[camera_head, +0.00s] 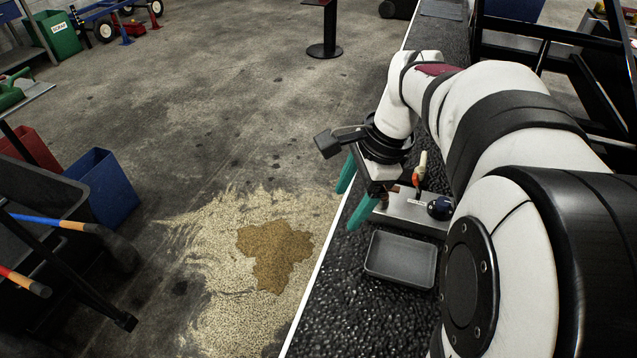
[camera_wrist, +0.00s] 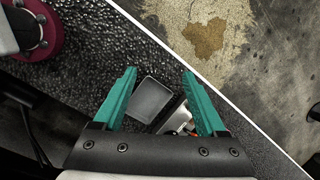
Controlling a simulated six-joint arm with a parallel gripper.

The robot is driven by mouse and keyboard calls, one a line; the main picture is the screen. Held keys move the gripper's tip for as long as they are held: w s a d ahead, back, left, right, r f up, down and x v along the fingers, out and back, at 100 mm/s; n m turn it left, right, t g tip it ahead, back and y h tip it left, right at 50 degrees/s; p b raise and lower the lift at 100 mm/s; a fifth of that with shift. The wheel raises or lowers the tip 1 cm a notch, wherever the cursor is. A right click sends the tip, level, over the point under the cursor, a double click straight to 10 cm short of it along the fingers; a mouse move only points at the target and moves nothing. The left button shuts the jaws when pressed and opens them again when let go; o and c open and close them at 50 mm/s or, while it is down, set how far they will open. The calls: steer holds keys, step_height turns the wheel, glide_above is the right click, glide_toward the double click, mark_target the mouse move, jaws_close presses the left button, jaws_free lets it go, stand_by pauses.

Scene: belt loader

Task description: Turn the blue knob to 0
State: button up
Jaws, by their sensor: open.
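The blue knob (camera_head: 440,207) is dark blue and round, on the right end of a grey metal control panel (camera_head: 405,208) that lies on the black textured surface. A lever with an orange and cream handle (camera_head: 420,168) stands up from the panel. My gripper (camera_head: 352,198) has teal fingers, spread apart and empty, just left of the panel and above the surface. In the wrist view, my gripper (camera_wrist: 160,80) is open, with part of the panel (camera_wrist: 178,118) showing between the fingers. The knob is not visible there, and its pointer and scale cannot be read.
A grey shallow tray (camera_head: 402,259) lies just in front of the panel, and also shows in the wrist view (camera_wrist: 149,100). The black surface ends at a white edge (camera_head: 316,268) on the left. Beyond it is floor with a brown spill (camera_head: 273,256) and a blue bin (camera_head: 104,188).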

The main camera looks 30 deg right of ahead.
steer(key=shift+s+a+n, duration=0.45)
steer(key=shift+a+n, duration=0.05)
steer(key=shift+a, duration=0.35)
steer(key=shift+s+a+n, duration=0.4)
steer(key=shift+a+n, duration=0.1)
steer(key=shift+a, duration=0.3)
steer(key=s+a+f+n+g, duration=0.1)
steer(key=s+a+f+n, duration=0.1)
steer(key=s+a+n, duration=0.4)
steer(key=s+a+f+n+g, duration=0.1)
steer(key=s+a+f+n, duration=0.2)
steer(key=s+a+n, duration=0.3)
steer(key=s, duration=0.4)
steer(key=shift+a+n, duration=0.2)
steer(key=shift+n, duration=0.2)
